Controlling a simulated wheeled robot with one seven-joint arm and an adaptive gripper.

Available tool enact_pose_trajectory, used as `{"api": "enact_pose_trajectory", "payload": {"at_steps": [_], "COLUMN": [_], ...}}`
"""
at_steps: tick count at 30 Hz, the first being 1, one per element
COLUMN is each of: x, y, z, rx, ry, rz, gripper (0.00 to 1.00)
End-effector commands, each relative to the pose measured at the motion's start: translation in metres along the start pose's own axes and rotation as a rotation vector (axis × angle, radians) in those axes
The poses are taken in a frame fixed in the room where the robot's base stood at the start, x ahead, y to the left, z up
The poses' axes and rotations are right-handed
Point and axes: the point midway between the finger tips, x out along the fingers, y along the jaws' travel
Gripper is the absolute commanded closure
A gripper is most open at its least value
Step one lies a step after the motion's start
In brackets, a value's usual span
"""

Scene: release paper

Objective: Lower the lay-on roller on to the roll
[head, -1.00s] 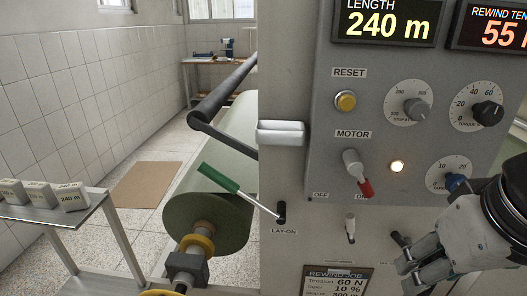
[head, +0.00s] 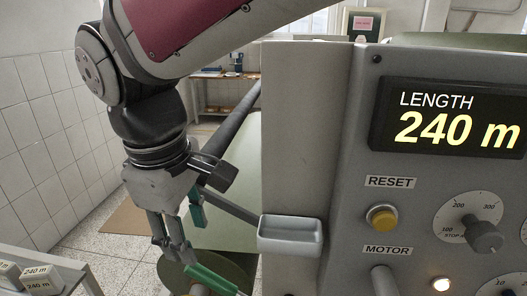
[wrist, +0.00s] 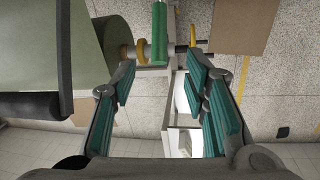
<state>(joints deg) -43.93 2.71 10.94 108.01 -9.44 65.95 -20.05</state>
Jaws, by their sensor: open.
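The lay-on roller (head: 228,122) is a long dark roller on a dark swing arm (head: 230,206). It runs above the large green-grey roll (head: 232,238), which also shows in the wrist view (wrist: 95,35).
The grey machine cabinet with a small pale tray (head: 290,234) stands close right of my gripper. Its panel holds a yellow reset button (head: 382,217) and a dial (head: 484,236). A side shelf with labelled blocks (head: 40,274) is at lower left. Tiled floor is free between.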

Motion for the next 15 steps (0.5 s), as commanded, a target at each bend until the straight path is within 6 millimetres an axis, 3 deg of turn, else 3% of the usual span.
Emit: {"api": "enact_pose_trajectory", "payload": {"at_steps": [5,15], "x": [0.013,0.076], "y": [-0.001,-0.001], "z": [-0.001,0.001], "rx": [-0.005,-0.003], "ry": [-0.004,-0.007], "rz": [-0.003,-0.003], "gripper": [0.59,0.59]}}
